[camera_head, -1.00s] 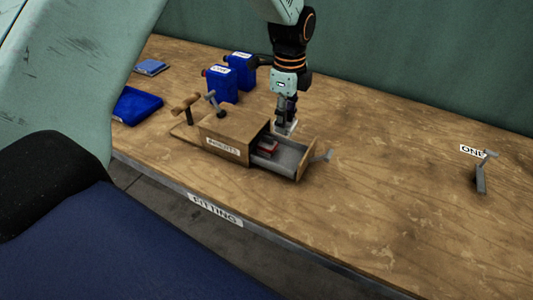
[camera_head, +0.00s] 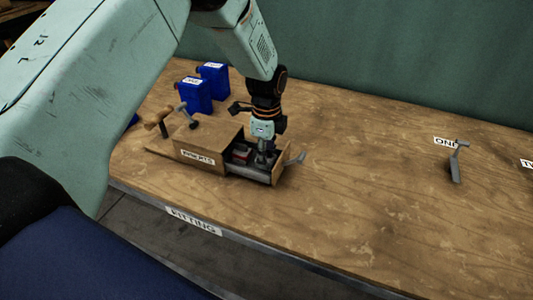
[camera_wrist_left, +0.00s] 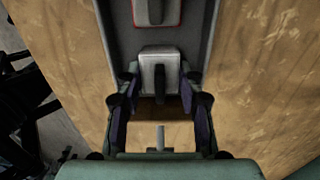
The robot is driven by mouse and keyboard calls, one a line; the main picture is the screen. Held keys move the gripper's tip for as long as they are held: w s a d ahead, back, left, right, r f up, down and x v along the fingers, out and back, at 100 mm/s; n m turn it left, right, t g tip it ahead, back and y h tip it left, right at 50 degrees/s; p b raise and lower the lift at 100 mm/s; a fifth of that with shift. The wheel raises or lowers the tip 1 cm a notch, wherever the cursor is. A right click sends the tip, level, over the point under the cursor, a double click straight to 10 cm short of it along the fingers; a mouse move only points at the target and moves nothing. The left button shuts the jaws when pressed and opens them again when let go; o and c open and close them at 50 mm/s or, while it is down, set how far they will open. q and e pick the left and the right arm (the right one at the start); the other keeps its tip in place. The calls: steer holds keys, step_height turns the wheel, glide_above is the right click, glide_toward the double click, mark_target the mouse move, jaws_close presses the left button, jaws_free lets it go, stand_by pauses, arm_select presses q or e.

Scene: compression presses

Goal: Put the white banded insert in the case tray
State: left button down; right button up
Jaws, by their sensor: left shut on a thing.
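My left gripper (camera_head: 262,160) reaches down into the open drawer of a wooden box labelled INSERTS (camera_head: 208,151). I cannot tell which object is the case tray. My right gripper is out of view.
The drawer's side walls (camera_wrist_left: 103,30) stand close on both sides of the fingers. Two blue containers (camera_head: 194,95) with labels stand behind the box. A grey lever (camera_head: 455,163) stands at the right beside a label. The table between is clear.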

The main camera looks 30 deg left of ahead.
arm_select(q)
steer(key=shift+a+f, duration=0.1)
steer(key=shift+a, duration=0.55)
steer(key=c, duration=1.3)
jaws_free()
steer(key=shift+s+a, duration=0.15)
steer(key=o, duration=0.3)
steer(key=shift+d, duration=0.4)
steer(key=shift+o, duration=0.8)
steer(key=shift+d, duration=0.25)
steer(key=shift+a, duration=0.55)
step_height(320, 180, up, 11)
steer(key=shift+r, duration=0.2)
steer(key=shift+d+r, duration=0.35)
steer(key=shift+r, duration=0.05)
